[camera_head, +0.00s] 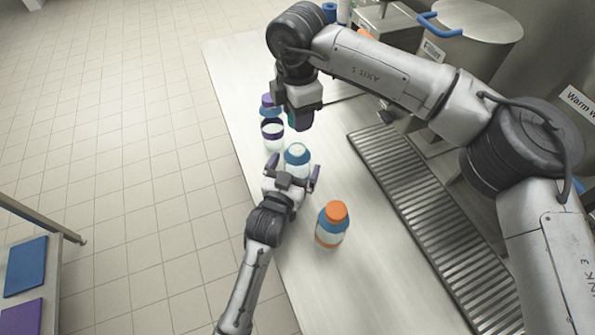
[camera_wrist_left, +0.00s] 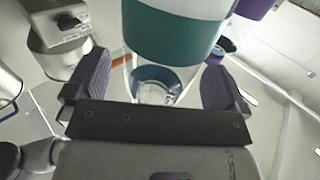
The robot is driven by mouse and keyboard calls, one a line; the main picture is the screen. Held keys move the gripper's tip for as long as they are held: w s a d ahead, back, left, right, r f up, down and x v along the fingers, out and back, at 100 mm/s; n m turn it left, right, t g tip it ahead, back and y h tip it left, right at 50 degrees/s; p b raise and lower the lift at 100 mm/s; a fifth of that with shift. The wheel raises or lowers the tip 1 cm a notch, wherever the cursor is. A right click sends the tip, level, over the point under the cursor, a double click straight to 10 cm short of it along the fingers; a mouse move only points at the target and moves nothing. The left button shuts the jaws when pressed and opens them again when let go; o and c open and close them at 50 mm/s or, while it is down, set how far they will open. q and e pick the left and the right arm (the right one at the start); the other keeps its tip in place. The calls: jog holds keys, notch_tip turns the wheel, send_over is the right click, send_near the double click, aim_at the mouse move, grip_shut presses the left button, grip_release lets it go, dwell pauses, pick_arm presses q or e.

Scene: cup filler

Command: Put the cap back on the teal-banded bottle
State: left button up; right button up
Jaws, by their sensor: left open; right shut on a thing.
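The teal-banded bottle (camera_head: 297,154) stands on the steel counter, upright, its blue shoulder and pale top showing with no cap on it. Its teal band (camera_wrist_left: 175,35) shows large in the left wrist view. My left gripper (camera_head: 293,176) is open, with its fingers on either side of this bottle. In the left wrist view the open fingers (camera_wrist_left: 158,88) are wide apart. My right gripper (camera_head: 302,123) is shut just above and behind the bottle.
An orange-capped bottle (camera_head: 332,226) stands near on the right. A purple-capped bottle (camera_head: 272,130) stands behind the teal-banded one. A slotted drain grate (camera_head: 430,220) runs along the right of the counter (camera_head: 330,290). Machines and a lidded pot (camera_head: 475,22) stand at the back.

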aim_at(297, 144)
pick_arm(q)
jog(key=shift+w+d, duration=0.15)
jog(key=shift+w, duration=0.35)
pick_arm(e)
jog(key=shift+s+f, duration=0.1)
pick_arm(q)
jog(key=shift+w+d, duration=0.15)
jog(key=shift+w, duration=0.2)
jog(key=shift+c, duration=0.2)
jog(key=c, duration=1.3)
pick_arm(e)
jog(key=shift+f, duration=2.45)
jog(key=shift+f, duration=0.1)
jog(key=shift+f, duration=0.8)
pick_arm(q)
jog(key=shift+f, duration=0.1)
pick_arm(e)
jog(key=shift+f, duration=0.6)
